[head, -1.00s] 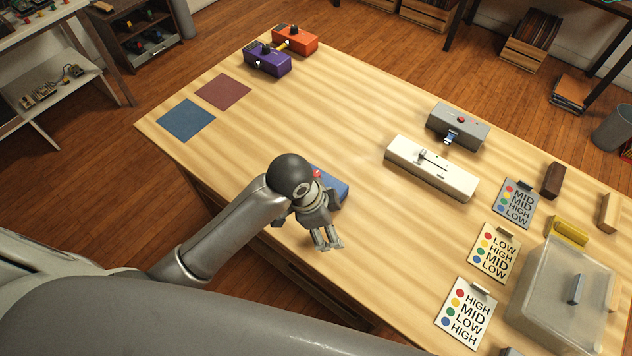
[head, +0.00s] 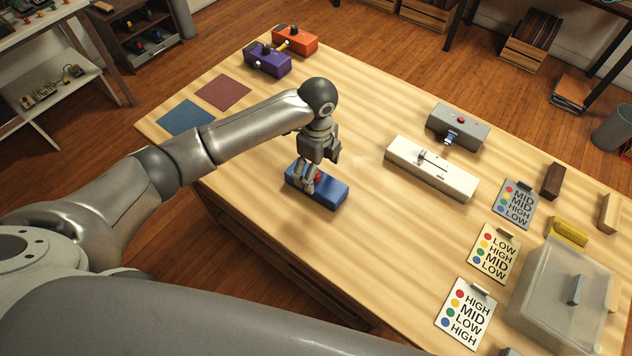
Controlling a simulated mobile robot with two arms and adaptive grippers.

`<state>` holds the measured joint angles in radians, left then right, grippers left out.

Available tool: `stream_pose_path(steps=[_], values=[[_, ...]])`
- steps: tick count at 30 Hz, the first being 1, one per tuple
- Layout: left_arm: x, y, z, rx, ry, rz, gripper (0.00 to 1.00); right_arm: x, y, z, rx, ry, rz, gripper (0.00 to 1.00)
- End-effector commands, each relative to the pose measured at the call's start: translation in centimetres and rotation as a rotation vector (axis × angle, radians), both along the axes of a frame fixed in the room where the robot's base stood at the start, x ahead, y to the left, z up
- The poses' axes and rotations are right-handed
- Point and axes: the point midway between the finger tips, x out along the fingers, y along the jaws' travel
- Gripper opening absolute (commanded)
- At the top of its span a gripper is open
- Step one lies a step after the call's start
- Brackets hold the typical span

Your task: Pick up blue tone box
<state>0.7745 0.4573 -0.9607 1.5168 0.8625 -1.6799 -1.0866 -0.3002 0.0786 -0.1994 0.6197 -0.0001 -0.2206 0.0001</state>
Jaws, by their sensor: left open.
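The blue tone box (head: 328,194) lies on the wooden table near its front edge, in the middle of the head view. A small red part shows on its top near the gripper's fingers. My left gripper (head: 307,183) is open and points down over the left end of the box. Its fingers cover part of that end, and I cannot tell whether they touch it. My right gripper is not in view.
A white slider device (head: 430,168) and a grey box with a red button (head: 457,127) stand to the right. Purple (head: 268,61) and orange (head: 295,40) boxes stand at the far left. Cards and a clear-lidded case (head: 560,300) occupy the right end.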

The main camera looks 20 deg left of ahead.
Motion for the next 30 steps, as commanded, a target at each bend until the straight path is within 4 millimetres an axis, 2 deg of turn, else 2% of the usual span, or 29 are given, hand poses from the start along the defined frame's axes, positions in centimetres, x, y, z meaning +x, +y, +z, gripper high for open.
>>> stream_pose_path(steps=[5, 12, 15, 23, 30], values=[[0.0, 0.1, -1.2, 0.001, 0.000, 0.001, 0.82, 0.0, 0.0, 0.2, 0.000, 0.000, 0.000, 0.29], [0.1, 0.4, -4.8, 0.001, 0.000, 0.001, 0.82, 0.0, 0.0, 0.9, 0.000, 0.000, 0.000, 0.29], [0.1, 0.3, -5.7, 0.000, -0.001, 0.001, 0.82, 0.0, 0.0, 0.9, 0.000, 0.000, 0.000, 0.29], [0.1, 0.4, -6.0, 0.000, -0.002, 0.001, 0.82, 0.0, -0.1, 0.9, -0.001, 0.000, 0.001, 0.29], [0.2, 0.4, -5.9, 0.000, -0.003, 0.001, 0.53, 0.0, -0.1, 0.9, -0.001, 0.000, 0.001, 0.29]])
